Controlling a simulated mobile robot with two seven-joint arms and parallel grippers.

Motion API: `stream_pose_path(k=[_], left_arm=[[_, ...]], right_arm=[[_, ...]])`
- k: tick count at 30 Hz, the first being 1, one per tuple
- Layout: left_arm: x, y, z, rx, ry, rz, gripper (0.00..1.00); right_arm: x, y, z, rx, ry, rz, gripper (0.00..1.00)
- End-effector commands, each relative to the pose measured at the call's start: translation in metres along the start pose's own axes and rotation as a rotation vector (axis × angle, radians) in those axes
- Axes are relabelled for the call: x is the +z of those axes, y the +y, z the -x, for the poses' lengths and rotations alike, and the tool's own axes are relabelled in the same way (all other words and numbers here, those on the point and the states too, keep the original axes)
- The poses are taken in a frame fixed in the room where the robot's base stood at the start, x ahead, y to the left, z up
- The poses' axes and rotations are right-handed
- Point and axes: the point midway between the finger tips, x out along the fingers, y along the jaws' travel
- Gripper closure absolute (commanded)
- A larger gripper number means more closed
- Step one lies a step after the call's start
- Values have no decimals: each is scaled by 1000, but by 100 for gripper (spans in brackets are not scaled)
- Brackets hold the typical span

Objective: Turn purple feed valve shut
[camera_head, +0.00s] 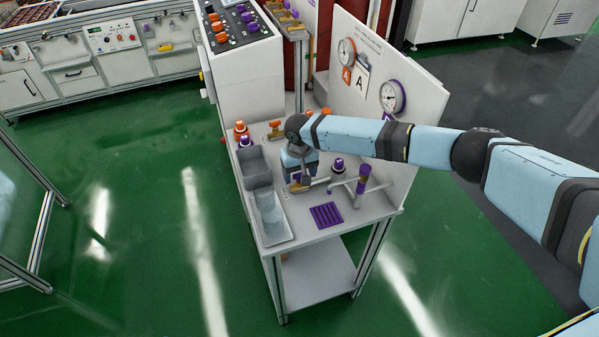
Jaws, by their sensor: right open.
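My right arm reaches in from the right over a small grey bench. Its gripper (298,176) points down, open, at the middle of the bench top. Just below it is what looks like the purple feed valve (305,181), a brass-coloured body with a bit of purple beside the fingers. The gripper and wrist hide most of the valve, so I cannot tell the handle's angle or whether the fingers touch it. A pale pipe (343,182) with a purple upright part (363,176) stands to the right. My left gripper is not in view.
An orange-handled valve (275,127) stands farther back. A purple-topped knob (338,164) is right of the gripper. Grey bins (254,165), a tray (277,239) and a purple grate (326,215) are nearby. A white panel (373,55) with gauges rises behind.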

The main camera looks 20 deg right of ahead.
Motion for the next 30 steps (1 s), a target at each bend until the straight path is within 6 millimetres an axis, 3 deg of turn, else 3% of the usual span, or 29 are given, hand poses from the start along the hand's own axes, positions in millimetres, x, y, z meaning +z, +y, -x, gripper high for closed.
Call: stream_pose_path(k=[2,6,9,20,30], left_arm=[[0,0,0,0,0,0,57],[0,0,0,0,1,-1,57],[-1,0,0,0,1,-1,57],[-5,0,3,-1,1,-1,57],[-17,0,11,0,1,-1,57]], right_arm=[[0,0,0,0,0,0,31],[0,0,0,0,0,0,63],[0,0,0,0,0,0,80],[1,0,1,-2,-2,52,80],[1,0,2,-2,-4,295,80]])
